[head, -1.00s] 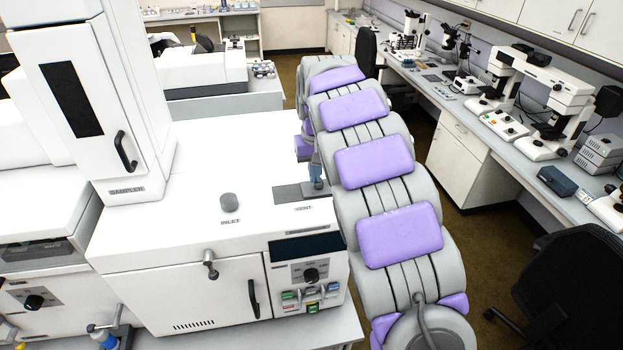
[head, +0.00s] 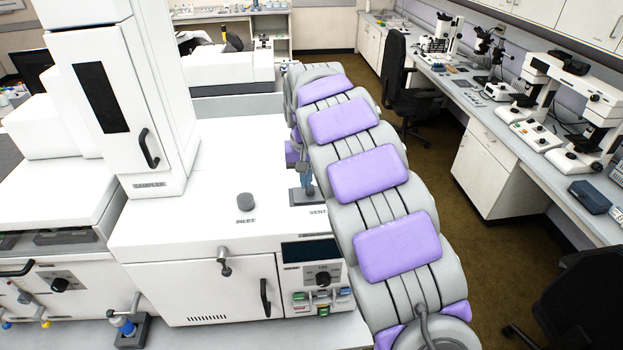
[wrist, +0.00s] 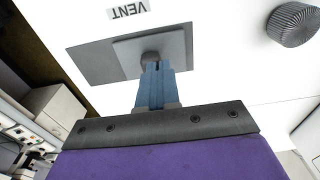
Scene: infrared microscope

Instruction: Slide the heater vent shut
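The heater vent is a dark grey plate (wrist: 90,62) with a lighter square slider (wrist: 178,45) on it, next to a VENT label. In the wrist view the slider lies at the plate's right end, with bare dark plate to its left. A small round grey knob (wrist: 149,57) stands on the slider. My gripper (wrist: 158,68), with blue fingers, is at this knob; its fingers look closed on it and partly hide it. In the head view my gripper (head: 306,188) is at the vent plate (head: 294,197), whose right part is hidden by my arm.
The round INLET knob (head: 246,202) stands on the white machine top to the left of the vent. The tall white sampler column (head: 135,100) rises farther left. The machine top between inlet and vent is clear. A side bench (head: 500,165) with microscopes runs along the right.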

